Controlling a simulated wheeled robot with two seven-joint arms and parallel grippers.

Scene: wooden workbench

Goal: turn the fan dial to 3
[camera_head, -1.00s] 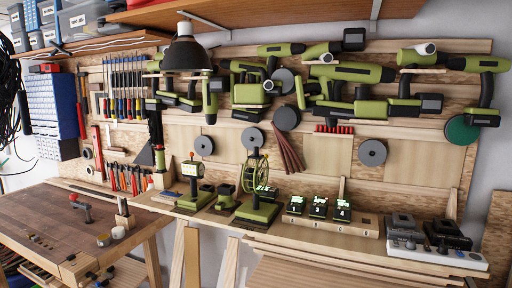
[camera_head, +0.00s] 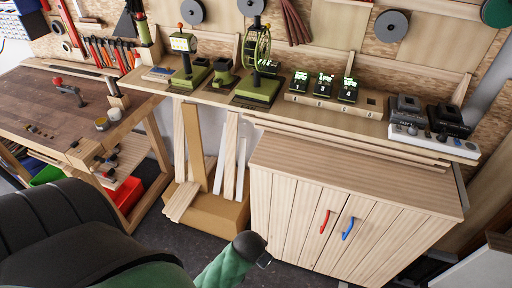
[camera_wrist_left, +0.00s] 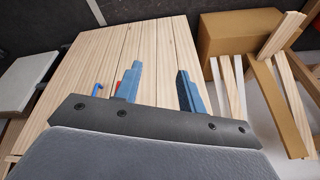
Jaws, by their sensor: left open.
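The fan stands on the back shelf in the head view, with a round green cage (camera_head: 257,48) upright on a green base (camera_head: 257,90). Its dial and setting are too small to make out. Several small display blocks (camera_head: 323,85) with lit green screens sit on a wooden strip to the right of the fan. My left gripper (camera_wrist_left: 160,86) shows in the left wrist view with two blue fingers apart and nothing between them. The cabinet is beyond the fingers, and the fan is not in that view. My right gripper is not in view.
A wooden cabinet (camera_head: 350,175) with red and blue handles stands below the shelf (camera_head: 215,98). A lamp-like green device (camera_head: 187,60) is left of the fan. Chargers (camera_head: 440,120) sit on the right end. Boards lean in a cardboard box (camera_head: 222,212). The workbench (camera_head: 60,110) is at left.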

